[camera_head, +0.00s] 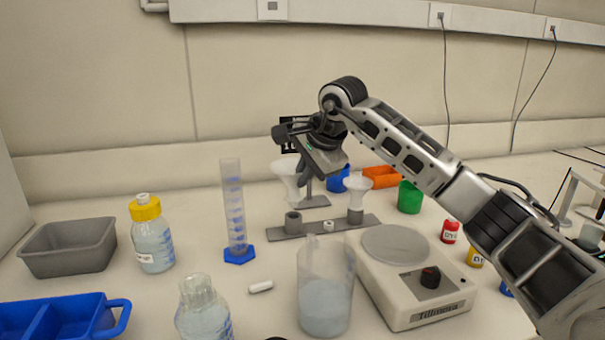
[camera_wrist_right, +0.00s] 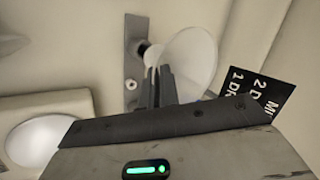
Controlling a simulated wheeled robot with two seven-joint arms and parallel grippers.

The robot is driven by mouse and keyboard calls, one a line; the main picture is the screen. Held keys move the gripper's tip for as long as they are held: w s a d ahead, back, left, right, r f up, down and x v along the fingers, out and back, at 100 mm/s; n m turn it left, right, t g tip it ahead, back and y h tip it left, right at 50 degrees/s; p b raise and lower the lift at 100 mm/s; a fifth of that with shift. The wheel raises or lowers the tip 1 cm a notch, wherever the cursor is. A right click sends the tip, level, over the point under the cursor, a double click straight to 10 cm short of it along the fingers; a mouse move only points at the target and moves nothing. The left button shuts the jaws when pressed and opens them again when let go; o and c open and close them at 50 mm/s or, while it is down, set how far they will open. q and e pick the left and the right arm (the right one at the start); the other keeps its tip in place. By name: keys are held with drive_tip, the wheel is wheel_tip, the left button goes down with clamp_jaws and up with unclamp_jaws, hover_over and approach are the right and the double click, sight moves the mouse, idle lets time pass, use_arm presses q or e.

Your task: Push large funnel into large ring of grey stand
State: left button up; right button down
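The white large funnel (camera_head: 287,178) is above the left ring (camera_head: 293,224) of the grey stand (camera_head: 330,227), its narrow end pointing down at the ring. Whether the stem tip is inside the ring is unclear. My right gripper (camera_head: 303,178) is at the funnel's right side, its fingers close together and seemingly shut on the funnel wall. In the right wrist view the fingers (camera_wrist_right: 162,85) overlap the edge of the funnel (camera_wrist_right: 192,55), and part of the stand (camera_wrist_right: 132,70) shows behind. Another white funnel (camera_head: 357,184) sits in the stand's right ring (camera_head: 355,215). My left gripper is out of view.
A scale (camera_head: 415,275) and a beaker (camera_head: 326,295) stand in front of the grey stand. A graduated cylinder (camera_head: 234,205) and a yellow-capped bottle (camera_head: 150,235) are at the left. A green cup (camera_head: 410,197) and an orange tray (camera_head: 381,176) stand behind right.

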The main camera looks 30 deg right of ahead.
sight(299, 201)
drive_tip(key=shift+f+b, duration=0.6)
drive_tip(key=shift+f, duration=0.3)
drive_tip(key=shift+r, duration=0.2)
drive_tip(key=shift+p, duration=0.55)
drive_tip(key=shift+f+b, duration=0.5)
drive_tip(key=shift+f, duration=0.85)
idle(1.5)
drive_tip(key=c, duration=1.6)
unclamp_jaws()
drive_tip(key=v, duration=1.6)
drive_tip(key=shift+d, duration=0.25)
